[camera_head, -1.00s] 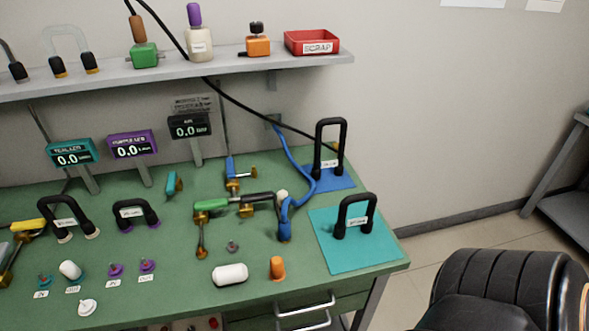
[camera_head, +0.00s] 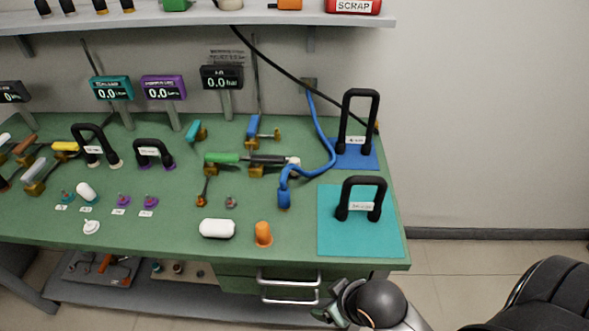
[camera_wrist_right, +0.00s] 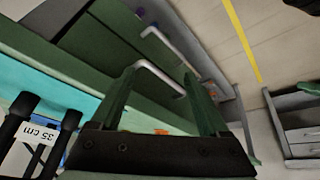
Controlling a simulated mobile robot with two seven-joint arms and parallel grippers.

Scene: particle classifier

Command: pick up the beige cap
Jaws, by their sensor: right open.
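A small pale beige piece (camera_head: 294,164), which looks like the beige cap, sits at the right end of the black-and-green tube assembly (camera_head: 240,159) on the green bench. The blue hose partly crowds it from the right. My right gripper (camera_head: 326,314) is low at the bottom edge of the head view, in front of the bench drawers and well away from the cap. The cap cannot be made out in that view. My left gripper is not in view.
Drawer handles (camera_head: 288,281) stick out below. A black chair (camera_head: 550,295) stands at lower right.

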